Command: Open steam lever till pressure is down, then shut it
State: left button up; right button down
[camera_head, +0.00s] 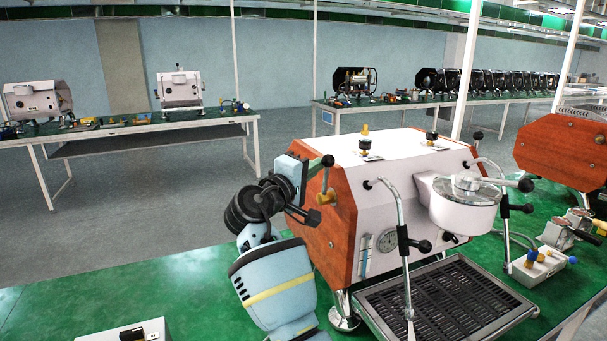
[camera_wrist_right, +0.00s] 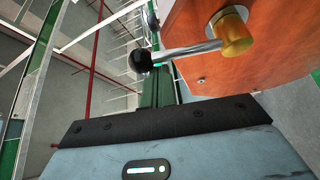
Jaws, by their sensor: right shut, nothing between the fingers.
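The espresso machine (camera_head: 420,160) has a white body and an orange-brown side panel. A lever with a black knob (camera_head: 327,161) and a brass hub (camera_head: 326,198) sits on that panel; I take it as the steam lever. In the right wrist view its knob (camera_wrist_right: 140,61), metal rod and brass hub (camera_wrist_right: 232,30) show clear of my gripper body. My right gripper (camera_head: 311,216) is shut and empty beside the panel, close to the lever; contact cannot be told. My left gripper is not in view.
A steam wand (camera_head: 403,240) and a drip tray (camera_head: 440,305) stand at the machine's front. A grey-white box (camera_head: 125,331) lies at the near edge. The green table (camera_head: 180,285) is clear left of my arm. Another machine (camera_head: 565,150) stands at right.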

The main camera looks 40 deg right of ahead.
aim_at(324, 186)
jog(key=s+m+h+b, duration=0.1)
jog(key=m+b, duration=0.1)
jog(key=b, duration=0.1)
jog(key=s+f+m+g+h+b, duration=0.1)
jog(key=m+b, duration=0.2)
jog(key=s+f+m+h+b, duration=0.1)
jog(key=s+m+b, duration=0.1)
jog(key=b, duration=0.1)
jog(key=shift+s+a+f+m+g+h, duration=0.1)
jog(key=shift+a+f+m+g+h, duration=0.1)
jog(key=shift+a+m+g+h, duration=0.15)
jog(key=shift+s+m+b, duration=0.15)
jog(key=shift+m+b, duration=0.15)
jog(key=shift+m, duration=0.05)
jog(key=shift+s+a+f+b, duration=0.2)
jog(key=shift+s+b, duration=0.2)
jog(key=shift+b, duration=0.1)
jog(key=shift+r, duration=0.1)
